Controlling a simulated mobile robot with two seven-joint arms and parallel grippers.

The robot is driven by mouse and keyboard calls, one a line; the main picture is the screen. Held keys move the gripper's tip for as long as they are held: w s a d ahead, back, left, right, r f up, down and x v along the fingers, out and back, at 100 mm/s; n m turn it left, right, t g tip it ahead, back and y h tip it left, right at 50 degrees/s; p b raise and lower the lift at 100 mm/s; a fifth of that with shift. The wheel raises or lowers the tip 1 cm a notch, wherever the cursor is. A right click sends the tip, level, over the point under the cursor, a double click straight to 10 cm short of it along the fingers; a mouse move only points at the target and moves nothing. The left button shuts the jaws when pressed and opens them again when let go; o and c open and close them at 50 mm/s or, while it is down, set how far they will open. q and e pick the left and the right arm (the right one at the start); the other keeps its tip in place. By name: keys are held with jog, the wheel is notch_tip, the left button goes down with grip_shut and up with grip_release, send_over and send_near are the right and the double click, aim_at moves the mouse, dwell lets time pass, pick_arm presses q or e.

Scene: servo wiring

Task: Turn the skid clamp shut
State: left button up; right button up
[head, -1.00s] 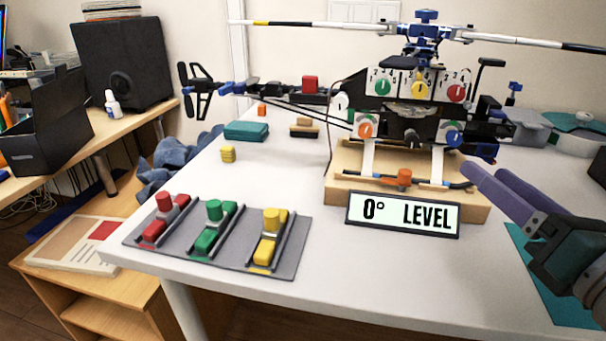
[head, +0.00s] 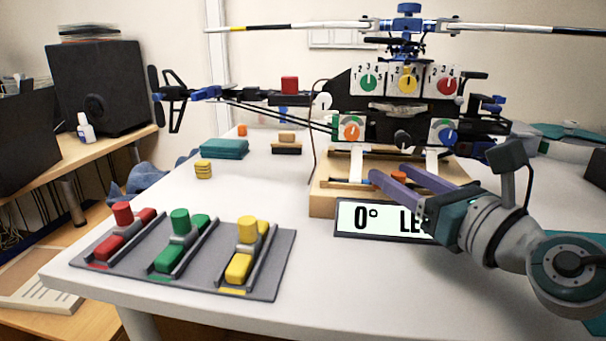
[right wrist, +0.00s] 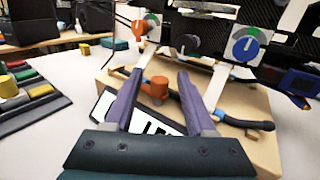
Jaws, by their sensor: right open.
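The skid clamp is an orange knob (right wrist: 158,88) on the wooden stand (right wrist: 262,150), by the helicopter's landing skid. In the head view the orange clamp (head: 398,176) shows just behind my right gripper's fingers. My right gripper (head: 390,172) is open, with its two purple fingers pointing at the stand. In the right wrist view the clamp lies between the open fingers (right wrist: 155,78), toward their tips; I cannot tell whether they touch it. My left gripper is not in view.
The model helicopter (head: 400,110) stands above the clamp with numbered dials. A "0° LEVEL" sign (head: 372,218) leans before the stand, partly hidden by my right gripper. A grey tray (head: 262,285) with red, green and yellow sliders sits at front left. The table between is clear.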

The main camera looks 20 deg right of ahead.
jog(key=shift+w, duration=0.2)
grip_shut()
dwell(0.4)
